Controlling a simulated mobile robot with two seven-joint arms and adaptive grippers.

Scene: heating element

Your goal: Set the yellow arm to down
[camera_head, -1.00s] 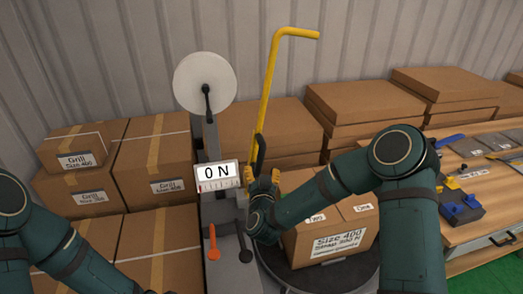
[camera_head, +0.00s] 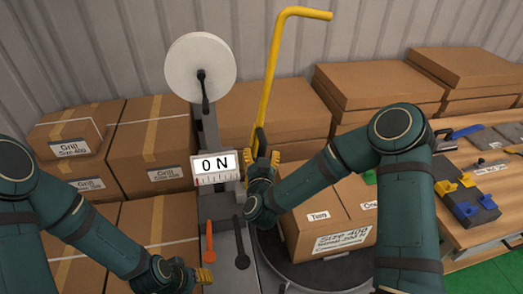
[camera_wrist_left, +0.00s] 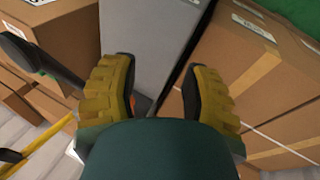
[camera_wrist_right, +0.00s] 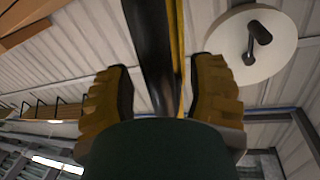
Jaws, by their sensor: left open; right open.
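The yellow arm (camera_head: 269,85) stands raised behind the machine, its top bent to the right. It has a black handle (camera_head: 261,140) low on its shaft. My right gripper (camera_head: 263,162) is open at this handle. In the right wrist view the black handle (camera_wrist_right: 152,45) runs between the two open fingers (camera_wrist_right: 160,95), with a thin yellow strip beside it. I cannot tell whether the fingers touch it. My left gripper (camera_head: 202,275) is low, near the orange lever (camera_head: 209,240). In the left wrist view its fingers (camera_wrist_left: 155,95) are open and apart.
The grey machine carries a white disc (camera_head: 200,68), an ON display (camera_head: 215,165) and a dark lever (camera_head: 241,243). A labelled box (camera_head: 330,225) stands on a round dark turntable (camera_head: 305,277). Boxes stack at left and behind. A wooden workbench (camera_head: 470,235) is at right.

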